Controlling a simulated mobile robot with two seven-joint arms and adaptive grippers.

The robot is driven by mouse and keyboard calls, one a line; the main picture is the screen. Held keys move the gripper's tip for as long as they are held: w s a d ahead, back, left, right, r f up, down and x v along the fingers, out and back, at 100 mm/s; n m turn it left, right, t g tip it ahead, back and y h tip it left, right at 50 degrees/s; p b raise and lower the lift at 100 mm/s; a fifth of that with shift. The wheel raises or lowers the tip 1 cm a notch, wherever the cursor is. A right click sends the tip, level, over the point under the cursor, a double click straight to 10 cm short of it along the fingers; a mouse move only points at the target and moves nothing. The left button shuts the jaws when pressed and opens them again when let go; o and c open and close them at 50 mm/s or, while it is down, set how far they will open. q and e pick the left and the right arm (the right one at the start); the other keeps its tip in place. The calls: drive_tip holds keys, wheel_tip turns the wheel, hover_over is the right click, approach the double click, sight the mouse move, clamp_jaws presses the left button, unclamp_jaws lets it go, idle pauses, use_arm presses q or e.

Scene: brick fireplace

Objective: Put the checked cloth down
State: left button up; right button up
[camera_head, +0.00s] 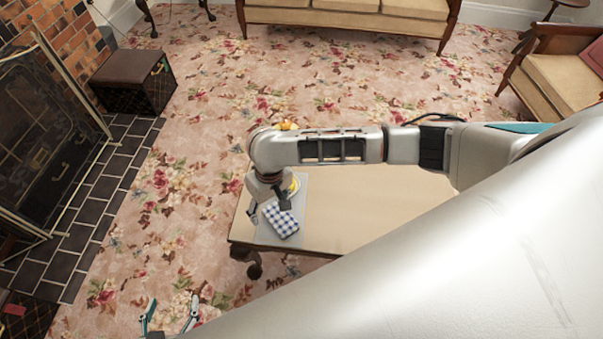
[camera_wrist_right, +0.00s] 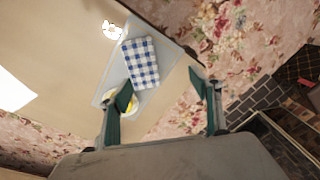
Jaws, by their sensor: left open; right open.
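The blue-and-white checked cloth (camera_head: 282,220) lies on a grey mat (camera_head: 265,237) at the left end of the low table (camera_head: 365,205). In the right wrist view the cloth (camera_wrist_right: 141,62) lies flat on the mat (camera_wrist_right: 113,80), beyond the fingertips. My right gripper (camera_head: 268,207) is just above and beside the cloth; its fingers are apart with nothing between them in the wrist view (camera_wrist_right: 162,88). My left gripper (camera_head: 170,316) is open and empty over the carpet at the bottom left, away from the table.
A yellow-and-white item (camera_head: 295,185) is on the mat beside the cloth, partly hidden by my right gripper. A small white-and-orange object (camera_wrist_right: 112,30) is near the mat. The table's right part looks bare where visible. A dark box (camera_head: 133,80) stands by the fireplace; a sofa (camera_head: 345,18) is behind.

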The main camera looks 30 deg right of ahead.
drive_tip(key=s+a+f+t+y, duration=0.1)
drive_tip(key=s+a+t+y, duration=0.4)
drive_tip(key=a, duration=0.7)
drive_tip(key=s+d+n+t+h, duration=0.1)
drive_tip(key=s+d, duration=0.3)
drive_tip(key=d, duration=0.6)
drive_tip(key=s+d+f+t+h, duration=0.1)
drive_tip(key=s+d+t, duration=0.3)
drive_tip(key=d, duration=0.7)
drive_tip(key=shift+d+f+n+t+h, duration=0.15)
drive_tip(key=shift+n+t+h, duration=0.2)
drive_tip(key=shift+h, duration=0.45)
drive_tip(key=shift+w, duration=0.1)
